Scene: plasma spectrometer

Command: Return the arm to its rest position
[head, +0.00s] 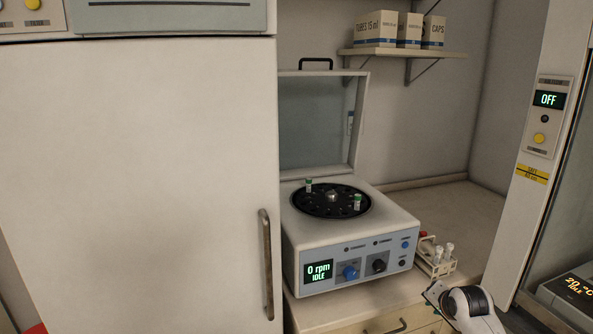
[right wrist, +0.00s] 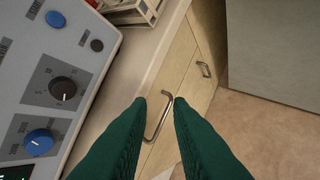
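My right gripper (right wrist: 167,97) shows in the right wrist view as two dark green fingers, apart with nothing between them. It is in front of the drawer fronts, beside the centrifuge's control panel. In the head view my right arm (head: 468,304) is at the bottom right, below the tube rack. My left gripper is not in view. The centrifuge (head: 350,228) stands on the counter with its lid (head: 318,124) raised. Its display reads 0 rpm IDLE. Two green-capped tubes (head: 308,185) (head: 357,202) sit on opposite sides of the black rotor.
A small tube rack (head: 436,262) with white-capped tubes stands right of the centrifuge. Drawers with a metal handle (right wrist: 158,120) lie below the counter. A tall white door (head: 140,180) fills the left. A shelf (head: 400,53) holds boxes. A panel at right reads OFF (head: 548,100).

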